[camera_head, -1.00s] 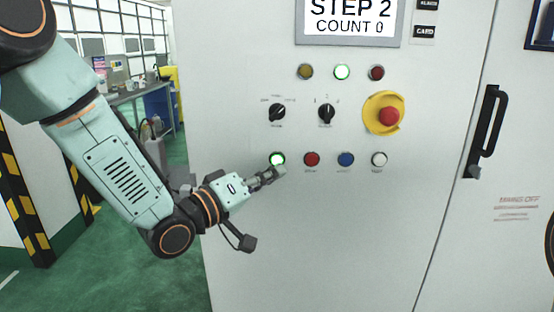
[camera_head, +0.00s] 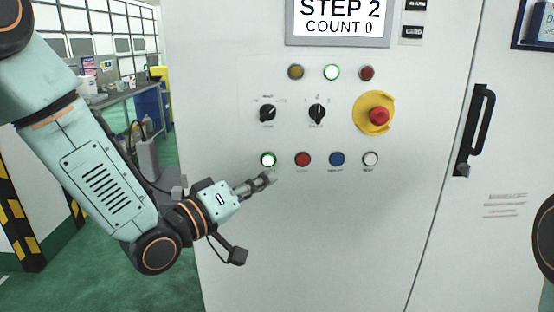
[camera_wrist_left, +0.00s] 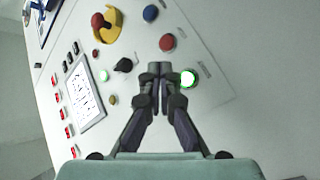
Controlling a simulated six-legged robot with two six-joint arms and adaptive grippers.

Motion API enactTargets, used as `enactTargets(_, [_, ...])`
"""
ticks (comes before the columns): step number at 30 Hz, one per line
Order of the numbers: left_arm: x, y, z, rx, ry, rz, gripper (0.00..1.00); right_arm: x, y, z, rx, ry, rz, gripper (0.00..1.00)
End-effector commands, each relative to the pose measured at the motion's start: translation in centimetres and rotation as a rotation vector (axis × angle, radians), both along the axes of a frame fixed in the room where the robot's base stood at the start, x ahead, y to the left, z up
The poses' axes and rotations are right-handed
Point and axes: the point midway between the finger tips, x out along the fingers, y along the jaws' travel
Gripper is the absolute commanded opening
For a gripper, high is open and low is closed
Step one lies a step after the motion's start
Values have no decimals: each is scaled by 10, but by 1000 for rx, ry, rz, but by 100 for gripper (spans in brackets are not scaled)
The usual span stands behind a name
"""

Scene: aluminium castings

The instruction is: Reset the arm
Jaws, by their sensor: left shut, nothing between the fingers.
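My left arm comes in from the left in the head view. Its gripper (camera_head: 266,180) is shut and empty, just below the lit green button (camera_head: 268,160) on the grey cabinet (camera_head: 300,240). In the left wrist view the shut fingers (camera_wrist_left: 160,72) point at the panel, with the lit green button (camera_wrist_left: 188,78) to their right and the red button (camera_wrist_left: 167,42) above them. I cannot tell whether the fingertips touch the panel. My right gripper is not in view.
The cabinet has red (camera_head: 303,160), blue (camera_head: 336,159) and white (camera_head: 370,159) buttons, two black knobs and a red emergency stop (camera_head: 379,116). A screen (camera_head: 338,18) reads STEP 2, COUNT 0. A black door handle (camera_head: 474,130) is at right. A bench (camera_head: 125,95) stands behind at left.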

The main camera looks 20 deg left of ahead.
Motion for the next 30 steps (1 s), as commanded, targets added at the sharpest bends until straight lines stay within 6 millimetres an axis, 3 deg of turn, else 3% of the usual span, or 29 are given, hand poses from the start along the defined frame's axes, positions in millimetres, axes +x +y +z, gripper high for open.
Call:
enactTargets(2, [1,1,-4,49,-6,6,0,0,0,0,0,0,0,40])
enactTargets(5, [3,12,-28,193,37,67,0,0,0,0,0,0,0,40])
enactTargets(8, [-8,25,-88,395,186,123,0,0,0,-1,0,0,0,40])
enactTargets(11, [-32,34,-151,540,344,126,0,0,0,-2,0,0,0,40])
enactTargets(17, [-107,47,-259,759,654,61,0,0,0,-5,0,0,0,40])
enactTargets(21, [-176,55,-320,873,867,-14,0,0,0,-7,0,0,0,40])
enactTargets(25, [-248,61,-364,947,1061,-91,0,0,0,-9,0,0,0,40])
enactTargets(30, [-325,63,-399,995,1236,-175,0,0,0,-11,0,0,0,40])
